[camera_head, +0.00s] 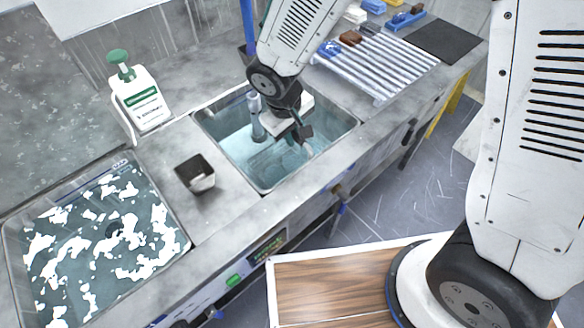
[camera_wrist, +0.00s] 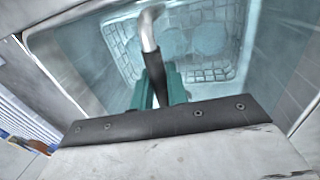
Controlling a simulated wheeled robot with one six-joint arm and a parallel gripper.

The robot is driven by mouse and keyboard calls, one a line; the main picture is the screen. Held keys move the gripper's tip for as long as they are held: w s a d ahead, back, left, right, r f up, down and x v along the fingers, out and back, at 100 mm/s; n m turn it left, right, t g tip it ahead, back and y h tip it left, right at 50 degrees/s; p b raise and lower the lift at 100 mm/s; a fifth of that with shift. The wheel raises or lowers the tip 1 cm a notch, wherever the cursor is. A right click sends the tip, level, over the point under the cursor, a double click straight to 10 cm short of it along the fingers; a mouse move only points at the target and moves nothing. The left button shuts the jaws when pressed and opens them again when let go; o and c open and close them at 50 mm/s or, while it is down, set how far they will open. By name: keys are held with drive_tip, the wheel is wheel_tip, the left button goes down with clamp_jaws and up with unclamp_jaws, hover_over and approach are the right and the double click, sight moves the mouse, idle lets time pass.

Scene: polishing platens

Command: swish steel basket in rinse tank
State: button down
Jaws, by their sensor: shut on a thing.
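The rinse tank (camera_head: 335,130) is a steel sink of clear bluish water in the middle of the bench in the head view. My gripper (camera_head: 301,138) is over this tank, pointing down. In the wrist view my gripper (camera_wrist: 160,95) is shut on the dark grip of a bent metal handle. The handle runs down to the steel basket (camera_wrist: 205,75), a wire mesh basket under the water with pale round shapes in it. In the head view the basket is mostly hidden by my arm and blurred by the water.
A foamy tank (camera_head: 107,228) lies at the left. A small dark cup (camera_head: 195,174) stands between the tanks. A pump bottle (camera_head: 140,95) is behind it. A faucet (camera_head: 256,115) rises beside my gripper. A ribbed drainboard (camera_head: 375,65) is at the right, with a black mat (camera_head: 447,40) beyond it.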

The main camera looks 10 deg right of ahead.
wheel_tip(320, 180, up, 17)
idle(1.4)
idle(1.2)
